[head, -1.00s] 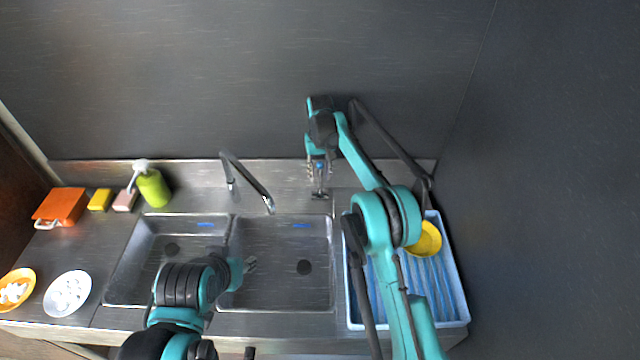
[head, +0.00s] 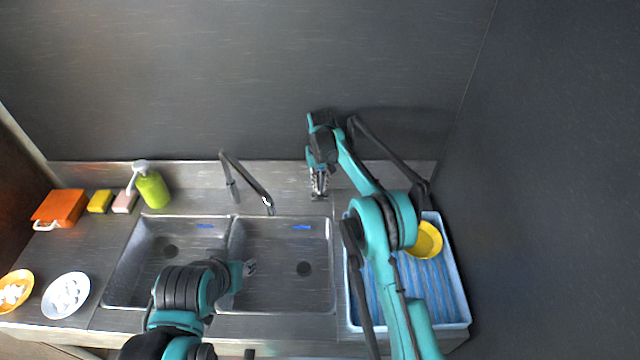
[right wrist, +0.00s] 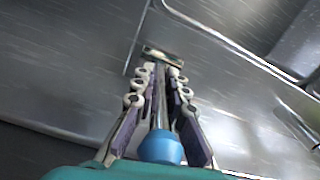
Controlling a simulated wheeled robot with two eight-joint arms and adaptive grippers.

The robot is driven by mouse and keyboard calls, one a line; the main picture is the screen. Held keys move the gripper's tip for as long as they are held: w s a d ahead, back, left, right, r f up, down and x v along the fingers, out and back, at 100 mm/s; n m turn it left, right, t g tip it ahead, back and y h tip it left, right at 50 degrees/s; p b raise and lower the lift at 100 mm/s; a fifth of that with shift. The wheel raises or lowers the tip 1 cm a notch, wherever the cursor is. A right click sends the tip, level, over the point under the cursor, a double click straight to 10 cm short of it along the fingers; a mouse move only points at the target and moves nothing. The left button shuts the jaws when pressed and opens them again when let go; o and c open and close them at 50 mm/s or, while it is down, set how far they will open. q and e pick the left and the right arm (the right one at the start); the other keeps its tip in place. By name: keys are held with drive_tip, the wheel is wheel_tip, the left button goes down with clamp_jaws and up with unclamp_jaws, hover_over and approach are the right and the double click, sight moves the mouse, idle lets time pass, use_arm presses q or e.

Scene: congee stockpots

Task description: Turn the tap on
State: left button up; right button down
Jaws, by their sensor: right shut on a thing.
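The tap's curved metal spout (head: 247,178) rises behind the double sink and reaches over the right basin; I see no water from it. To its right is a slim metal tap lever with a blue end (right wrist: 160,147), which shows between the fingers in the right wrist view. My right gripper (head: 319,190) points down over the lever and is shut on it; the fingers hide most of it in the head view. My left gripper (head: 250,268) hangs over the right basin; its fingers are too small to read.
The sink's right basin (head: 285,285) and left basin (head: 165,275) look empty. A blue tray (head: 457,290) with a yellow bowl (head: 427,240) is at the right. A green bottle (head: 152,188), sponges, an orange box (head: 60,206) and two dishes stand at the left.

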drive_tip(key=s+t+b, duration=0.1)
drive_tip(key=t+b, duration=0.1)
drive_tip(key=s+t+b, duration=0.1)
drive_tip(key=t+b, duration=0.1)
drive_tip(key=shift+s+f, duration=0.35)
drive_tip(key=shift+f, duration=0.05)
drive_tip(key=shift+s+t, duration=0.2)
drive_tip(key=shift+t, duration=0.3)
drive_tip(key=shift+r, duration=0.1)
drive_tip(key=c, duration=1.5)
unclamp_jaws()
drive_tip(key=shift+c, duration=0.2)
drive_tip(key=v, duration=1.2)
drive_tip(key=shift+w, duration=0.1)
